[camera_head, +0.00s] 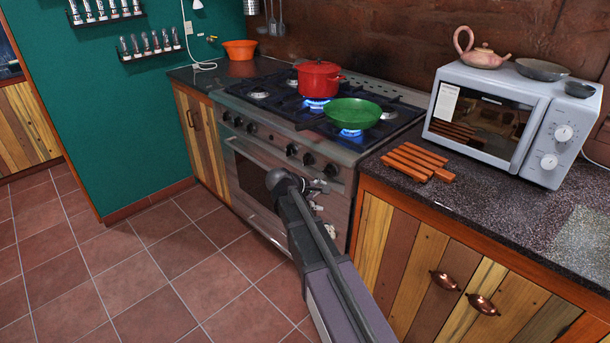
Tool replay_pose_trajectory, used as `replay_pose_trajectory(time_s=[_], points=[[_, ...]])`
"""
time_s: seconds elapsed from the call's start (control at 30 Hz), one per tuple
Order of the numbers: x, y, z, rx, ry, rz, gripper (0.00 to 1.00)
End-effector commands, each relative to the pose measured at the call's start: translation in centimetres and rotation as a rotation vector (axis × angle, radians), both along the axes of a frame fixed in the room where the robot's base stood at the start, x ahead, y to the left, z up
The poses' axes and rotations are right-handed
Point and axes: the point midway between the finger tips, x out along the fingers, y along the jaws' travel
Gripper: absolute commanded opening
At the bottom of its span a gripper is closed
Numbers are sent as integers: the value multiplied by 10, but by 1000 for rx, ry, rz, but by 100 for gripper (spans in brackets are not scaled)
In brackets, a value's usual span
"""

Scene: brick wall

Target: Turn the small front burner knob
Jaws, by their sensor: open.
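The stove (265,150) stands against the back wall with a row of black knobs along its front panel. Three knobs (238,122) sit at the left of the panel. Three more knobs (308,159) sit at the right, the rightmost knob (331,170) being closest to my gripper. I cannot tell which knob belongs to the small front burner. My gripper (318,190) is open and empty, in front of the panel's right end. The arm's end partly covers it, and contact with a knob cannot be made out. Blue flames show under the green pan (353,112) and red pot (318,78).
A wooden trivet (414,161) and a microwave (510,120) with a teapot (480,50) on top stand on the right counter (480,200). The tiled floor (130,265) at left is clear.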

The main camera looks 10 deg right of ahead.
Motion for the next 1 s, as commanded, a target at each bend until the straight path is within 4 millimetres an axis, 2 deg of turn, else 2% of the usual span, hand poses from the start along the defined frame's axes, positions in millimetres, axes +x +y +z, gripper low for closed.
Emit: replay_pose_trajectory(time_s=[0.03, 0.27, 0.5, 0.73, 1.0], points=[[18, 7, -14, -57, 13, 43, 97], [72, 36, -25, -336, 89, 218, 97], [122, 78, -31, -634, 183, 362, 97], [150, 112, -29, -840, 254, 436, 97], [158, 124, -25, -912, 278, 456, 97]])
